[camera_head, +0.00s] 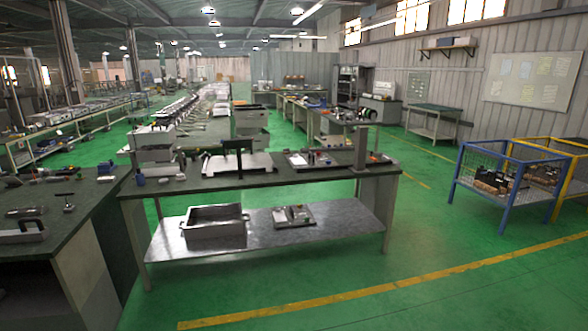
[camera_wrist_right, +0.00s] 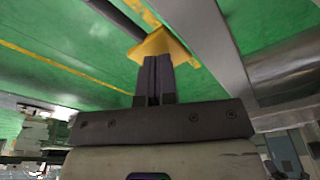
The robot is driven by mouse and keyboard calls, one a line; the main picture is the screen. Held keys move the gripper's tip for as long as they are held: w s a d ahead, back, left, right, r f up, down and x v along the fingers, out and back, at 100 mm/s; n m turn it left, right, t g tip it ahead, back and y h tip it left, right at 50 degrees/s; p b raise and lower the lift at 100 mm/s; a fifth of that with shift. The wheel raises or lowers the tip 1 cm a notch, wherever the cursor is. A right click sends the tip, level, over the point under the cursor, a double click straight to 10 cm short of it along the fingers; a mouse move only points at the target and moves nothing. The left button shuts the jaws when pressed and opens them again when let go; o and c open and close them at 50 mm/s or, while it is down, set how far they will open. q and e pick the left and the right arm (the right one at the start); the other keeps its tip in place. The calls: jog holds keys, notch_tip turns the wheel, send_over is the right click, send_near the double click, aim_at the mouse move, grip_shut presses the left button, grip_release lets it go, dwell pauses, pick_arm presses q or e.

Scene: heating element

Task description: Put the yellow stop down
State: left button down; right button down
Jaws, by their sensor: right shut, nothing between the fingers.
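My right gripper (camera_wrist_right: 156,62) shows in the right wrist view with its two dark fingers together and nothing held between them. A yellow piece, seemingly the yellow stop (camera_wrist_right: 164,43), is just past the fingertips, which overlap its near side in the picture. I cannot tell whether they touch it. The yellow stop is seen as a flat, angular plate beside a long grey beam (camera_wrist_right: 195,35). I cannot pick out the stop in the head view. My left gripper is in neither view.
In the head view a workbench (camera_head: 255,180) carries tools and fixtures, with a metal bin (camera_head: 213,222) on its lower shelf. Another bench (camera_head: 75,205) stands at the left. Blue and yellow wire crates (camera_head: 510,182) stand at the right. Green floor (camera_head: 430,235) is clear between.

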dwell(0.4)
jog(key=shift+f+b, duration=0.35)
jog(key=shift+f, duration=0.2)
jog(key=shift+r, duration=0.15)
notch_tip(320, 180, up, 4)
jog(key=p, duration=0.3)
jog(key=shift+f+p, duration=0.2)
jog(key=shift+p, duration=0.15)
notch_tip(320, 180, up, 3)
jog(key=p, duration=0.3)
jog(key=shift+r, duration=0.1)
